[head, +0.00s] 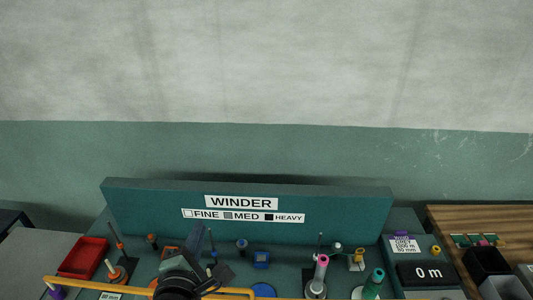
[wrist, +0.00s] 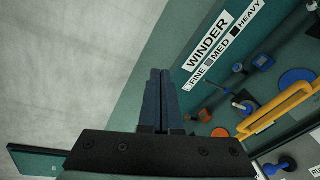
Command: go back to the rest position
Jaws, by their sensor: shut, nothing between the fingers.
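My gripper (head: 205,280) shows at the bottom of the head view, above the left-middle part of the winder bench, in front of the teal WINDER panel (head: 330,200). In the wrist view my gripper (wrist: 160,75) has its two dark fingers together, with nothing between them. The fingers point toward the pale wall, and the panel (wrist: 190,45) lies to their right. My gripper looks clear of the bench parts, though its exact height above them is hard to tell.
A yellow rail (head: 75,284) runs along the bench front, partly behind my arm. A red tray (head: 84,257) sits left. Spindles with a pink top (head: 322,262) and a green cone (head: 373,283) stand right.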

